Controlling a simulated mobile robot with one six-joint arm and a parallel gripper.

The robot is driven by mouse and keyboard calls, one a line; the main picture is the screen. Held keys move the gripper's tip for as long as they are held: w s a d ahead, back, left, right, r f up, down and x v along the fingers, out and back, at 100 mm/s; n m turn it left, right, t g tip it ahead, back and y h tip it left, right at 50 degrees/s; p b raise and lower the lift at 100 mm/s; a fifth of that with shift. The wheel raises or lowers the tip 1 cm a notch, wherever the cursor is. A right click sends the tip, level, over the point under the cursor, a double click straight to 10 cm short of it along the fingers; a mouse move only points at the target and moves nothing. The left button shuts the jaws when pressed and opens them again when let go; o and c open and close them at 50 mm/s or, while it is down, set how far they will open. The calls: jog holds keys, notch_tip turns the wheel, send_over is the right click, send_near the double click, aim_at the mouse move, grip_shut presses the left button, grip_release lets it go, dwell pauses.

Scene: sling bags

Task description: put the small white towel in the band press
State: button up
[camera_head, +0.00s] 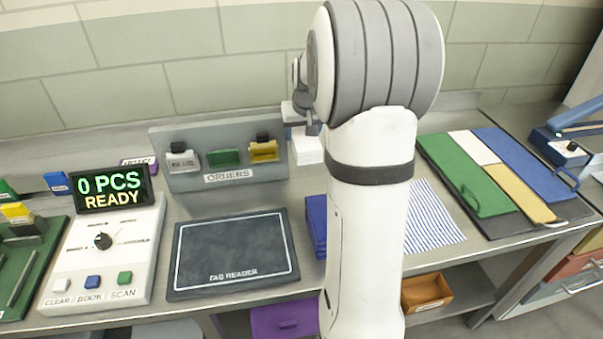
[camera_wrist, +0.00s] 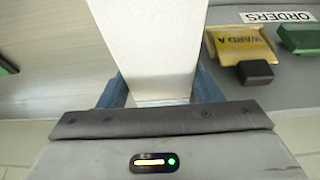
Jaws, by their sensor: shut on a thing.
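My gripper (camera_wrist: 160,92) shows its two blue fingers in the wrist view, shut on a white block-like item that looks like the small white towel (camera_wrist: 150,40). The towel extends away from the fingers toward the top of that view. In the head view my arm hides most of the gripper, near white folded pieces (camera_head: 309,150) right of the orders rack. A blue lever device (camera_head: 568,140) stands at the far right edge, partly cut off; I cannot tell for sure that it is the band press.
The orders rack (camera_head: 220,170) holds coloured tags. A black tag reader pad (camera_head: 235,255) and a console reading "0 PCS READY" (camera_head: 110,245) are at left. Blue folded cloth (camera_head: 316,225) and striped cloth (camera_head: 432,220) flank my arm. Coloured slings (camera_head: 480,180) lie at right.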

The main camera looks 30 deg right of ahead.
notch_tip(320, 180, down, 15)
jog(key=shift+r+p, duration=0.1)
jog(key=shift+p, duration=0.45)
jog(key=o, duration=1)
jog(key=shift+o, duration=0.2)
